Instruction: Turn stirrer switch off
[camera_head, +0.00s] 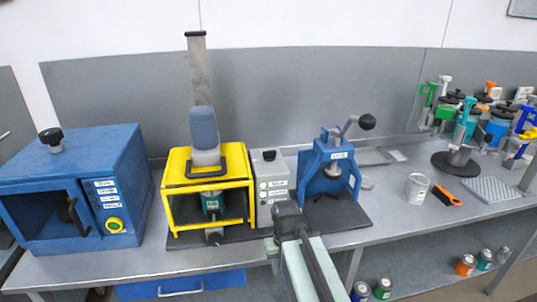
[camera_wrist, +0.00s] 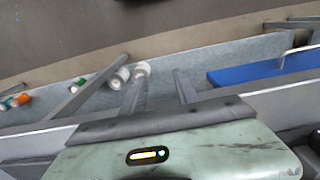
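A yellow frame stirrer (camera_head: 178,196) stands on the bench, with a blue-grey motor (camera_head: 203,128) on its tall column and a small green can inside. A grey control box (camera_head: 270,165) with a dark knob on top and several labelled round buttons (camera_head: 264,190) stands just right of the frame. I cannot tell which control is the switch or its position. My gripper (camera_head: 288,210) is in front of the box, near the bench front, and hides its lower part. In the wrist view my gripper (camera_wrist: 158,88) shows two fingers apart with nothing between them.
A blue oven-like box (camera_head: 75,190) is at left and a blue press (camera_head: 330,165) with a lever is right of the control box. Cans (camera_head: 466,265) stand on the lower shelf.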

